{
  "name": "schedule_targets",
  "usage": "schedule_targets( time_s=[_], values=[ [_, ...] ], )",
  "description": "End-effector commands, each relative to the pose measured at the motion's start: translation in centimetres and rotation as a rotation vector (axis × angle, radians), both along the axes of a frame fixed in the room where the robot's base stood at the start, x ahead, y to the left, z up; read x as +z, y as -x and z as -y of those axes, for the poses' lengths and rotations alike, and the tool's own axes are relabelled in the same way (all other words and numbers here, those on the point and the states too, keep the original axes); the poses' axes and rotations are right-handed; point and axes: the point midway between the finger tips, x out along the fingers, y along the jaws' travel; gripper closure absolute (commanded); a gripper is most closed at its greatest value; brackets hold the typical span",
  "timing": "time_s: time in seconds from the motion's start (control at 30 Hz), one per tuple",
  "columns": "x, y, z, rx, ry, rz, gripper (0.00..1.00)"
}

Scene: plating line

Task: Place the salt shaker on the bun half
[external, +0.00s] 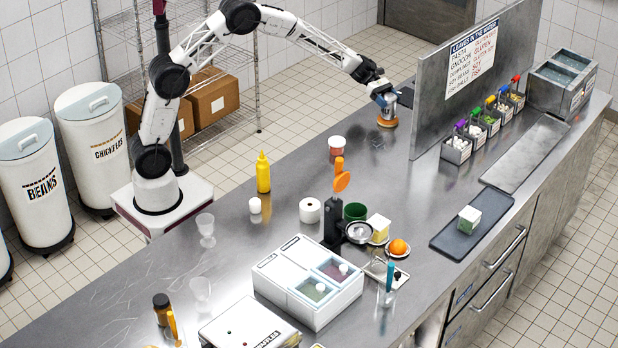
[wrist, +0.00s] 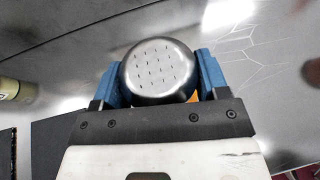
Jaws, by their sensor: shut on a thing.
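My gripper (external: 384,99) is shut on the metal salt shaker (external: 390,111) at the far end of the counter. In the wrist view, the shaker's round perforated lid (wrist: 158,68) sits between the blue fingers of my gripper (wrist: 160,80). The shaker looks upright. The orange-brown bun half (external: 387,122) is directly below the shaker, and an orange sliver of it (wrist: 195,97) shows beside the shaker in the wrist view. The shaker looks to be at the bun's top, but I cannot tell whether they touch. Most of the bun is hidden in the wrist view.
An upright partition (external: 440,120) with a sign stands right of my gripper. A red-and-white cup (external: 336,146) and a yellow bottle (external: 263,173) stand nearer the camera. Several small bins (external: 457,150) line the partition's other side. Counter around the bun is clear.

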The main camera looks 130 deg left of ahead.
Motion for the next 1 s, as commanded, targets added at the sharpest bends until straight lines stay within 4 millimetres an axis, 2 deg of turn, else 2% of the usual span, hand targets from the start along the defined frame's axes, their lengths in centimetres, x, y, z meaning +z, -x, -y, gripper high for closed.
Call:
schedule_targets(
  time_s=[0.43,0.47,0.6,1.0],
  values=[
    [-0.26,-0.01,-0.02,0.001,0.000,0.001,0.61],
    [-0.25,-0.01,-0.01,0.001,0.000,0.001,0.28],
    [-0.24,-0.01,-0.01,0.001,0.000,0.001,0.07],
    [0.06,-0.01,-0.01,0.001,-0.001,0.001,0.07]
  ],
)
